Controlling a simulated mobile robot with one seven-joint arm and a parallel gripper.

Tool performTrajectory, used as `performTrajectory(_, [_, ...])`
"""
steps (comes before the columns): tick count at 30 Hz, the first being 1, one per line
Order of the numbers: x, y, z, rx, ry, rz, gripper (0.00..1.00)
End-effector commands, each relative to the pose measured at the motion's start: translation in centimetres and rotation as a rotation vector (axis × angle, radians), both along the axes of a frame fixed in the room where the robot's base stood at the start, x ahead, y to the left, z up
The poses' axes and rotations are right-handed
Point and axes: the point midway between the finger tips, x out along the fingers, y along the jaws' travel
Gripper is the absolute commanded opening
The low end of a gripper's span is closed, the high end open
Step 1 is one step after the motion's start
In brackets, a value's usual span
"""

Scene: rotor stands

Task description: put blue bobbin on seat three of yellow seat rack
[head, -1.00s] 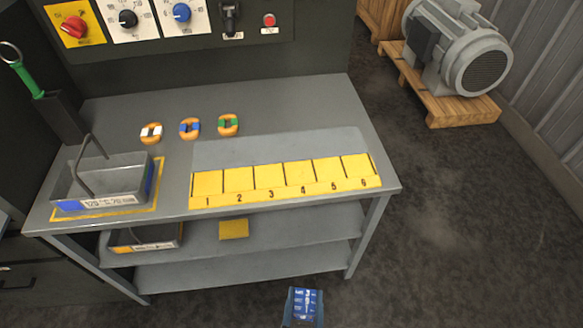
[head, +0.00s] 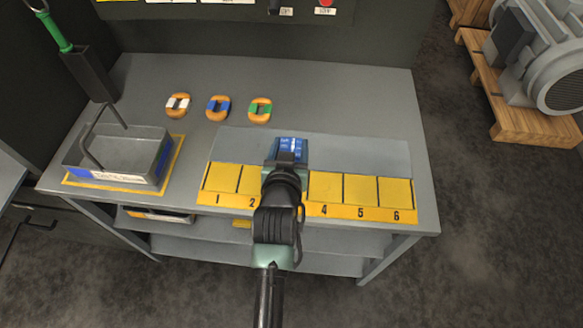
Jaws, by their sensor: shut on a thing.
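The yellow seat rack (head: 360,213) lies along the front edge of the grey bench, its seats numbered 1 to 6. Seats 1, 2, 4, 5 and 6 look empty where they show. Seat three is mostly hidden behind my arm. My gripper (head: 286,160) is over the rack, in line with seat three and towards its back edge. A blue block with white print (head: 291,147), which looks like the blue bobbin, shows at its far end. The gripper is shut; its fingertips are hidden. I cannot tell how high the block is above the rack.
Three orange rings with white (head: 178,104), blue (head: 218,108) and green (head: 260,109) bands lie behind the rack. A grey metal tray (head: 115,172) with a handle stands on the left. The bench's back right is clear.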

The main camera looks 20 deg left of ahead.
Motion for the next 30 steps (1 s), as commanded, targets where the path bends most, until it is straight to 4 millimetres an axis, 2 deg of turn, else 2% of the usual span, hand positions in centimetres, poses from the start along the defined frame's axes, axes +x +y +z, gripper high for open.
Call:
performTrajectory(3, [0.0, 0.0, -2.2, 0.000, 0.000, -0.001, 0.00])
performTrajectory(8, [0.0, -0.1, -3.7, 0.001, -0.003, -0.001, 0.00])
performTrajectory(16, [0.0, -0.1, -7.4, 0.000, -0.001, -0.001, 0.00])
performTrajectory(29, [0.0, -0.1, -8.2, 0.002, -0.004, -0.001, 0.00])
performTrajectory(30, [0.0, -0.1, -8.3, 0.001, -0.001, -0.001, 0.63])
